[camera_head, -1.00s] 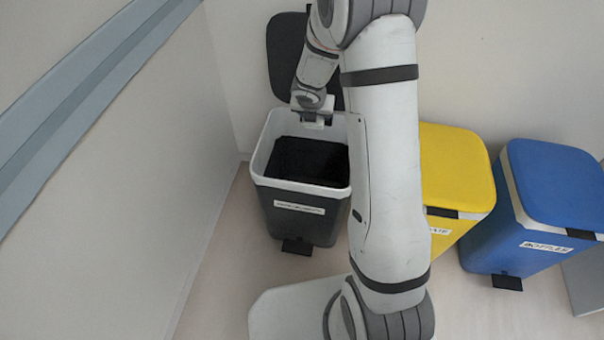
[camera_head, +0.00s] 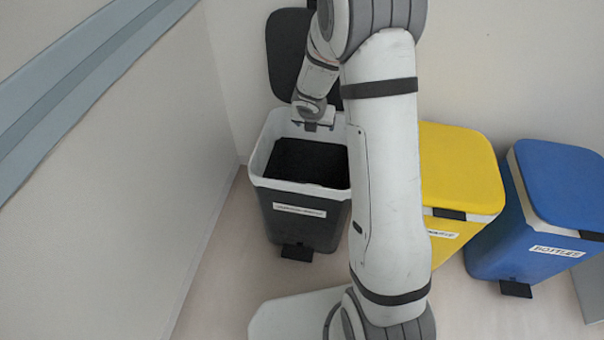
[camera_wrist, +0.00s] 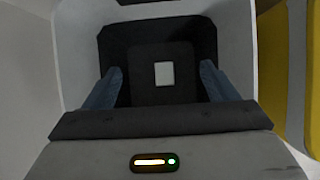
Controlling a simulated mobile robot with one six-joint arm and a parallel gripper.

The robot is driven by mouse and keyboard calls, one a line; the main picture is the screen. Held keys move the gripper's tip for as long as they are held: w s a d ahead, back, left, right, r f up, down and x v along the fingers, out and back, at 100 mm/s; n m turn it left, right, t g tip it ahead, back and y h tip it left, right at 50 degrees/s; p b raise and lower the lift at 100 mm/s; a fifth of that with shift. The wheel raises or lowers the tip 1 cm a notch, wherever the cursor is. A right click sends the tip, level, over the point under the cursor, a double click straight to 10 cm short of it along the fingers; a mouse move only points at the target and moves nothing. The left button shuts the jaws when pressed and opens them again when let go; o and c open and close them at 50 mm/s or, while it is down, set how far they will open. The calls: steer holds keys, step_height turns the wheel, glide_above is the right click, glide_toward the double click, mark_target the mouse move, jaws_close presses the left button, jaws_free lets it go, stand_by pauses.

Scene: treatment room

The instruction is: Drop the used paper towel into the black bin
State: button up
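The black bin (camera_head: 295,228) stands at the left with its lid (camera_head: 287,55) raised and a white inner rim; its label is too small to read. My gripper (camera_head: 318,126) is over the bin's opening, near the back rim. In the wrist view my gripper (camera_wrist: 161,70) points down into the bin, its two blue-grey fingers wide apart with nothing held. A small pale square (camera_wrist: 164,74), seemingly the paper towel, lies on the dark bottom deep in the bin, apart from the fingers. It is not visible in the head view.
A yellow bin (camera_head: 460,170) and a blue bin (camera_head: 560,190), both with lids shut, stand to the right. A wall (camera_head: 110,190) with a blue-grey rail (camera_head: 75,90) runs close on the left. Some floor (camera_head: 215,270) is clear before the black bin.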

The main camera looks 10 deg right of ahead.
steer(key=shift+r, duration=0.1)
steer(key=p+v, duration=0.4)
steer(key=v, duration=0.3)
steer(key=shift+s+a+r, duration=0.1)
steer(key=shift+s+r, duration=0.05)
steer(key=shift+r, duration=0.1)
